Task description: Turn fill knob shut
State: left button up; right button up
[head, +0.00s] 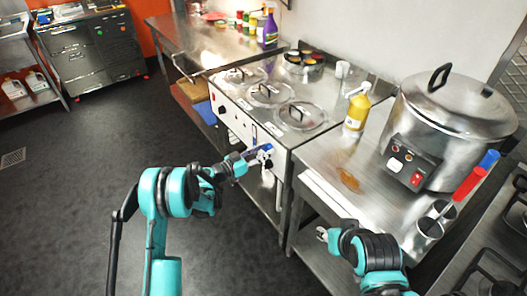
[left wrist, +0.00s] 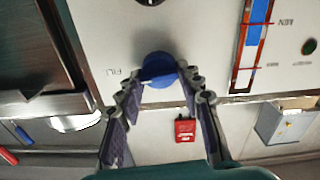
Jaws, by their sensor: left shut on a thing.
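The blue fill knob (left wrist: 158,68) is on the pale front panel (left wrist: 200,30) of the counter unit, with lettering that looks like FILL beside it. My left gripper (left wrist: 162,82) is shut on the knob, one finger on each side of it. In the head view the left gripper (head: 257,156) reaches the lower right part of the panel, where a bit of blue shows at its tips. The knob's exact turn angle is hard to tell. My right gripper (head: 323,233) is low in front of the steel table, and its fingers are too small to judge.
The unit has several lidded round wells (head: 268,93) on top. A blue level gauge (left wrist: 254,40) is right of the knob, and a red tag (left wrist: 185,130) hangs below. A yellow bottle (head: 357,108) and big steel pot (head: 455,105) stand to the right. The floor at left is clear.

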pick_arm(q)
jog(key=n, duration=0.8)
jog(key=shift+w+a+f+n, duration=0.1)
jog(key=shift+n, duration=0.3)
jog(key=n, duration=0.3)
jog(key=shift+n, duration=0.3)
jog(key=shift+f+n, duration=0.1)
jog(key=shift+n, duration=1.9)
jog(key=o, duration=1.1)
jog(key=shift+o, duration=0.2)
jog(key=v, duration=1.2)
